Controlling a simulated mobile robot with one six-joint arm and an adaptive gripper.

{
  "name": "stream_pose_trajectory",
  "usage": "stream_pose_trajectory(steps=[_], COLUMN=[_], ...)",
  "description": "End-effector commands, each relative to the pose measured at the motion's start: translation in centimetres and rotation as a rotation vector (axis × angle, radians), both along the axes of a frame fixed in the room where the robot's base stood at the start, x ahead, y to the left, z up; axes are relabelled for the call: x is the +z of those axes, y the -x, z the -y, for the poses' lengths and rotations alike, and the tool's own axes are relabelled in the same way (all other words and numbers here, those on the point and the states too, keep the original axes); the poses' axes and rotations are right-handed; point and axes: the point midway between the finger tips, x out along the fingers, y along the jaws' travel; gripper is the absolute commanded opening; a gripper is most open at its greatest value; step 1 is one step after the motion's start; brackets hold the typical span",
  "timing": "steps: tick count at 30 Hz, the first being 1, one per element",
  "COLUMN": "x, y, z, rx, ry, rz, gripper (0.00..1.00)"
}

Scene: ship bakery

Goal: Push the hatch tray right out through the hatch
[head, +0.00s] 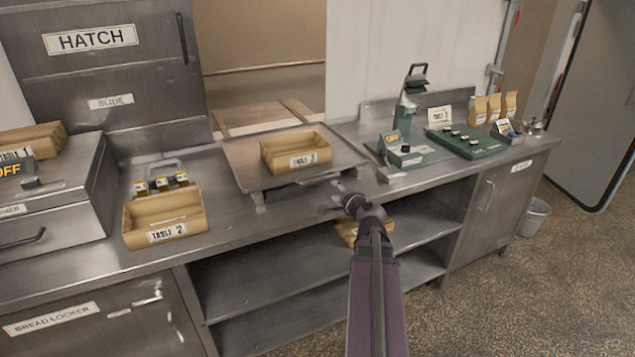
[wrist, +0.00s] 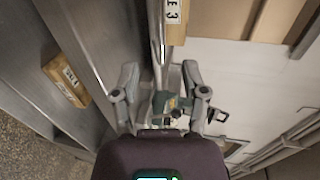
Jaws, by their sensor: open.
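The hatch tray (head: 335,153) is a flat metal tray on the counter in front of the open hatch (head: 265,75), with a handle along its front edge. A wooden box labelled TABLE 3 (head: 296,155) sits on it; part of the box shows at the top of the wrist view (wrist: 175,22). My gripper (head: 333,198) is open at the tray's front right, by the handle. In the wrist view, the fingers of my gripper (wrist: 160,72) stand apart with a metal rim or bar between them. I cannot tell whether they touch it.
A TABLE 2 box (head: 165,218) and small jars stand left of the tray. A juicer-like device (head: 404,110) and a green panel (head: 465,142) stand to its right. Another wooden box (head: 347,230) sits on the shelf below. A wooden ledge (head: 260,125) lies beyond the hatch opening.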

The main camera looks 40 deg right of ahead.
Motion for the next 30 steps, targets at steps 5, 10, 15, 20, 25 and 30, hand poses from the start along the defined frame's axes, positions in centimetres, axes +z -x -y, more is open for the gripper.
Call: stream_pose_trajectory(steps=[5,10,15,20,25,30], x=[-0.5,-0.9,-1.5,-1.9,-2.3,-2.5], y=[-2.0,-3.9,-6.4,-8.6,-10.4,-11.3], z=[0.6,1.0,1.6,2.2,2.6,2.8], rx=[0.002,0.001,0.002,0.001,0.001,-0.001], ry=[0.0,0.0,0.001,0.001,0.0,0.0], rz=[0.0,0.0,0.0,0.0,0.0,0.0], gripper=[0.57,0.57,0.57,0.57,0.57,0.57])
